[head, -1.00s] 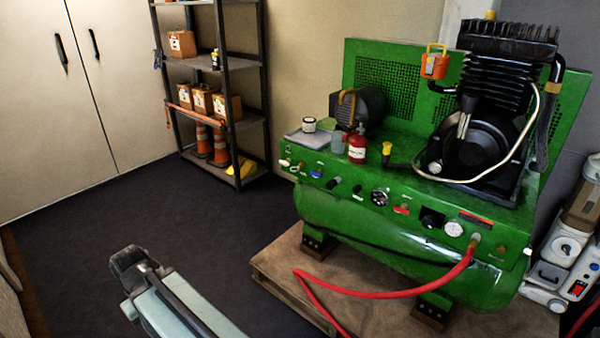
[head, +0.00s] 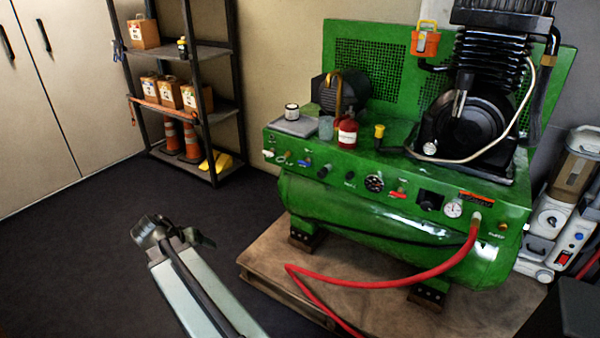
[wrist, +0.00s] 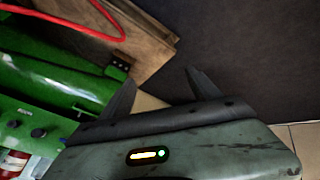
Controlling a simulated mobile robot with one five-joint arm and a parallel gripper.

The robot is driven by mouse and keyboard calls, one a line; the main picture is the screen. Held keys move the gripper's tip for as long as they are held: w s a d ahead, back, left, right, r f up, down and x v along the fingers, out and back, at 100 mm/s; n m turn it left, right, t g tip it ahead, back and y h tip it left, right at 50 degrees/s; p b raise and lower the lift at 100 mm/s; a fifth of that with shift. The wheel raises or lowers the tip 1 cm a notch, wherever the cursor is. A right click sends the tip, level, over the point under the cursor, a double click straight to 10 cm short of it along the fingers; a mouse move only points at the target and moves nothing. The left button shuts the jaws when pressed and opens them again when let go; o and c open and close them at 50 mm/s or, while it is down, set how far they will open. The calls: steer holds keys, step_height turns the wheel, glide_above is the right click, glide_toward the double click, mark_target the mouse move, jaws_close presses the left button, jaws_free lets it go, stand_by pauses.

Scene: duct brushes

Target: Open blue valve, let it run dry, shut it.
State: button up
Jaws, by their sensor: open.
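The blue valve (head: 305,162) is a small blue handle on the sloped front panel of the green compressor (head: 400,225), left of the gauges. My gripper (head: 172,228) is open and empty over the dark floor, left of the compressor and well apart from the valve. In the wrist view my gripper's two fingers (wrist: 160,84) are spread with nothing between them. The compressor's green tank (wrist: 60,80) shows there at the left. Small dark knobs (wrist: 38,132) show on its panel, but I cannot tell which is the valve.
The compressor stands on a wooden pallet (head: 262,258) with a red hose (head: 400,279) looping across it. A red bottle (head: 348,133) and a small jar (head: 291,112) stand on top. A shelf rack (head: 215,115) is at the back. The floor (head: 90,240) at left is clear.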

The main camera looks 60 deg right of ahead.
steer(key=s+d+r+m+h+b, duration=0.2)
steer(key=d+m+h, duration=0.1)
steer(key=d, duration=0.8)
steer(key=s+d+r+m+h+b, duration=0.2)
steer(key=s+d+m+h, duration=0.1)
steer(key=d, duration=0.9)
steer(key=m+g+h+b, duration=0.2)
steer(key=m+h, duration=0.2)
steer(key=h, duration=0.1)
glide_toward(303, 163)
steer(key=d, duration=0.9)
steer(key=shift+s+d+f, duration=0.1)
steer(key=shift+s+d, duration=0.1)
steer(key=shift+c, duration=0.3)
steer(key=c, duration=1.3)
